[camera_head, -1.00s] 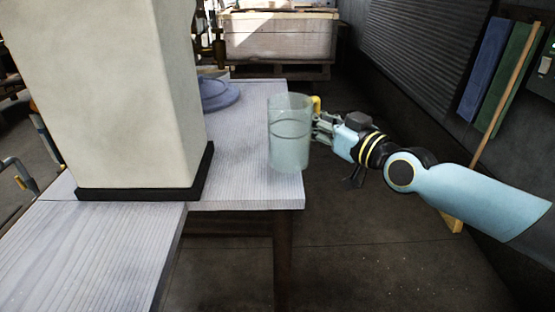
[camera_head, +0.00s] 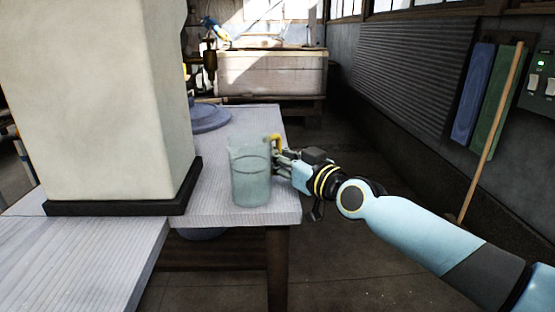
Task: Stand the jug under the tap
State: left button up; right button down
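The jug (camera_head: 250,185) is a clear, greenish cylinder with a yellow handle (camera_head: 275,141) on its right side. It is upright at the right front part of the pale table. I cannot tell whether its base touches the tabletop. My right gripper (camera_head: 281,161) comes in from the right, its fingers closed at the handle, partly hidden behind the jug. A dark brass fitting that looks like the tap (camera_head: 210,62) hangs beyond the pale block, above and left of the jug. My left gripper is not in view.
A large pale block with a black base (camera_head: 115,208) fills the left. A blue-grey round dish (camera_head: 210,119) lies on the table (camera_head: 235,219) behind the jug. A wooden crate (camera_head: 270,75) stands farther back. Open floor lies to the right.

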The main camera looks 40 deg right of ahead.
jog(key=shift+f, duration=0.2)
jog(key=c, duration=1.5)
grip_release()
jog(key=shift+r, duration=0.1)
